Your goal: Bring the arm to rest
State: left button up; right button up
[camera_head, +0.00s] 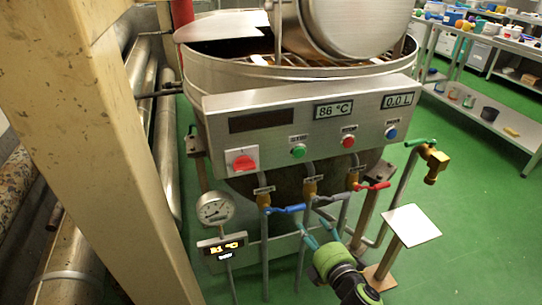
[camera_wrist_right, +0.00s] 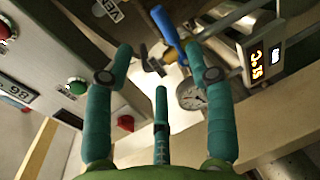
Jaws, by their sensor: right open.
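My right gripper (camera_head: 318,230) is at the lower middle of the head view, in front of the kettle's pipes and below the row of valves. Its teal fingers are spread with nothing between them. In the right wrist view the open fingers (camera_wrist_right: 160,62) point toward the valves, and a blue valve handle (camera_wrist_right: 168,27) shows beyond the fingertips. The same blue handle (camera_head: 288,209) appears in the head view just up and left of the gripper. Whether any finger touches a pipe is hard to tell. My left gripper is not in view.
The steel kettle (camera_head: 235,73) carries a control panel (camera_head: 270,143) reading 86 °C and 0.0 L. A red handle (camera_head: 376,186), a brass tap (camera_head: 435,165), a square plate (camera_head: 411,225) and a gauge (camera_head: 215,208) surround the gripper. Green floor (camera_head: 480,240) is clear at right.

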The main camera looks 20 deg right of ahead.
jog(key=s+d+f+m+g+p, duration=0.1)
jog(key=s+f+m+g+p, duration=0.1)
jog(key=s+f, duration=0.35)
jog(key=s+d+f+m+g+h+p, duration=0.1)
jog(key=s+f+m+g, duration=0.15)
jog(key=f, duration=0.65)
jog(key=s+d+f+m+g+p, duration=0.1)
jog(key=s+f+m+g+p, duration=0.15)
jog(key=f, duration=0.45)
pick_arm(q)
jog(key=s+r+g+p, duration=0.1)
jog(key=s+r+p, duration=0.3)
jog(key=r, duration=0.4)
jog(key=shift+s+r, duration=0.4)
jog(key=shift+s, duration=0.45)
pick_arm(e)
jog(key=s+a+f+m+g, duration=0.1)
jog(key=s+f+m+g, duration=0.1)
jog(key=s, duration=0.8)
jog(key=s+a+f+m+g, duration=0.2)
jog(key=s+f+m+g, duration=0.1)
jog(key=s+f, duration=0.4)
jog(key=s+a+f+m+g, duration=0.1)
jog(key=s+f+m, duration=0.3)
jog(key=s, duration=1)
jog(key=shift+a+f+g, duration=0.25)
jog(key=shift+a+g, duration=0.05)
jog(key=shift+g, duration=0.6)
